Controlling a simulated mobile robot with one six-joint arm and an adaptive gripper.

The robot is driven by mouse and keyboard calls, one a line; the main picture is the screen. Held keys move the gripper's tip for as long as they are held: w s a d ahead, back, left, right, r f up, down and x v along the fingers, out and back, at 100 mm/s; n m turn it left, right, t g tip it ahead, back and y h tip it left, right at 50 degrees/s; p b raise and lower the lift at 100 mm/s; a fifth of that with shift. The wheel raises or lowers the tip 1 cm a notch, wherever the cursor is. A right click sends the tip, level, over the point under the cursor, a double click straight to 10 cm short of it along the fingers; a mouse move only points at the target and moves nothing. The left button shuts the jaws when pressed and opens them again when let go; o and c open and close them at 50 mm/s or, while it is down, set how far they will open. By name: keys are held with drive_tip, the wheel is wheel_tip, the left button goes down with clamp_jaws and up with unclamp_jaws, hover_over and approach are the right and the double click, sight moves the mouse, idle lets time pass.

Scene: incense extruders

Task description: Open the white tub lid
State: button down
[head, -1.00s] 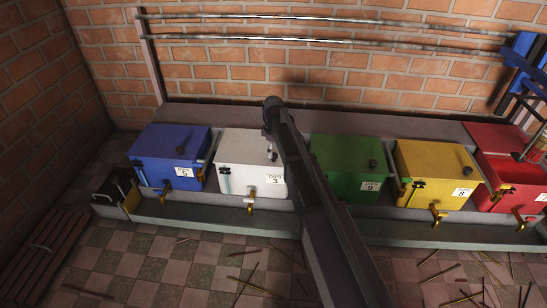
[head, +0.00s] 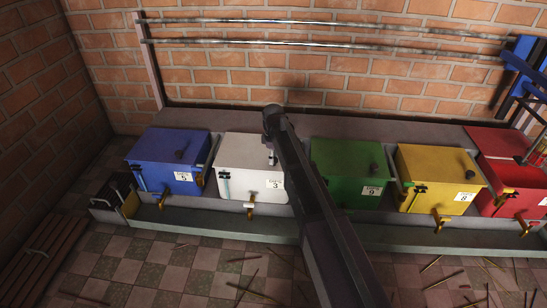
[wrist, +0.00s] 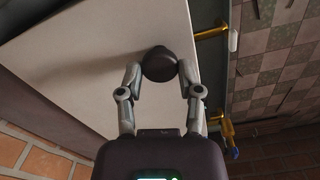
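The white tub (head: 249,167), marked 3, stands between the blue and green tubs, and its lid looks closed. In the wrist view its white lid (wrist: 75,60) fills the upper left, with a round dark knob (wrist: 158,65) on it. My gripper (wrist: 159,72) has one fingertip on each side of this knob. Whether the fingers press on it or stand slightly apart cannot be told. In the head view my gripper (head: 271,153) is over the right part of the white lid, and my arm hides the tub's right edge.
A blue tub (head: 165,160) stands to the left. A green tub (head: 345,170), a yellow tub (head: 435,175) and a red tub (head: 505,180) stand to the right. Brass spouts (head: 250,206) stick out in front. Metal rods (head: 320,44) run along the brick wall. Sticks lie on the tiled floor.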

drive_tip(key=w, duration=1.8)
drive_tip(key=shift+w+d, duration=0.25)
drive_tip(key=shift+d, duration=0.05)
drive_tip(key=shift+c, duration=1.3)
unclamp_jaws()
drive_tip(key=shift+s, duration=0.1)
drive_tip(key=s, duration=1.2)
drive_tip(key=s+p, duration=0.1)
drive_tip(key=s, duration=0.5)
drive_tip(key=shift+s+a+r, duration=0.25)
drive_tip(key=shift+a+r, duration=0.1)
drive_tip(key=shift+r, duration=0.05)
drive_tip(key=s+d+r+m+p, duration=0.1)
drive_tip(key=d+r+p, duration=0.1)
drive_tip(key=r+p, duration=0.8)
drive_tip(key=s+d+r+m+p, duration=0.1)
drive_tip(key=s+d+r+p, duration=0.1)
drive_tip(key=r+p, duration=0.8)
drive_tip(key=shift+s+d, duration=0.15)
drive_tip(key=shift+d, duration=0.2)
